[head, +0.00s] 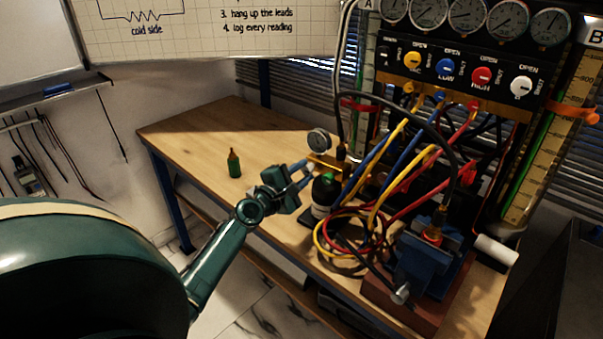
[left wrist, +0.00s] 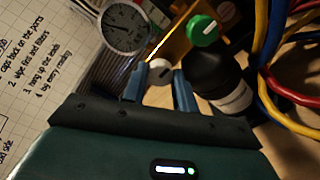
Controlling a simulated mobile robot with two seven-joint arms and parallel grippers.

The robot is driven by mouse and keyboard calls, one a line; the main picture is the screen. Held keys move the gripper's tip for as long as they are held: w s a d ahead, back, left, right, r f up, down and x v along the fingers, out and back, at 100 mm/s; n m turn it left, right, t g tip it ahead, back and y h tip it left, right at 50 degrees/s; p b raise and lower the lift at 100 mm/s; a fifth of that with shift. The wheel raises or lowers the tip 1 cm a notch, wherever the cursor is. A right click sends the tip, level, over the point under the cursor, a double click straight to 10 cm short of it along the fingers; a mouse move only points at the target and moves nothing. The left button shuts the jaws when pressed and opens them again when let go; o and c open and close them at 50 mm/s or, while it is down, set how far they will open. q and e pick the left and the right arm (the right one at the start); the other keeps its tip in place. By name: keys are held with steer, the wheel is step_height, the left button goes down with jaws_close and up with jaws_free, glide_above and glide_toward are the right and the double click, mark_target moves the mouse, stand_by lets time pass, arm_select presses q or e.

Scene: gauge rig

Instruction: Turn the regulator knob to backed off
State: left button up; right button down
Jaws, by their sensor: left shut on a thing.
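A green knob with a white line (left wrist: 204,30) is beside the held knob. The knob's scale or labels cannot be read. My right gripper is not in view.
A black bottle (head: 322,194) stands close right of my left gripper. Coiled hoses (head: 350,240) and a blue vise (head: 425,262) lie further right. A small green bottle (head: 234,163) stands left on the wooden bench (head: 200,135). The gauge manifold (head: 460,65) rises behind.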

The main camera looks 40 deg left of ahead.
arm_select(q)
steer(key=o, duration=1)
steer(key=shift+c, duration=0.2)
steer(key=s+b, duration=0.1)
steer(key=s, duration=1.2)
steer(key=shift+b, duration=0.4)
steer(key=shift+d, duration=0.1)
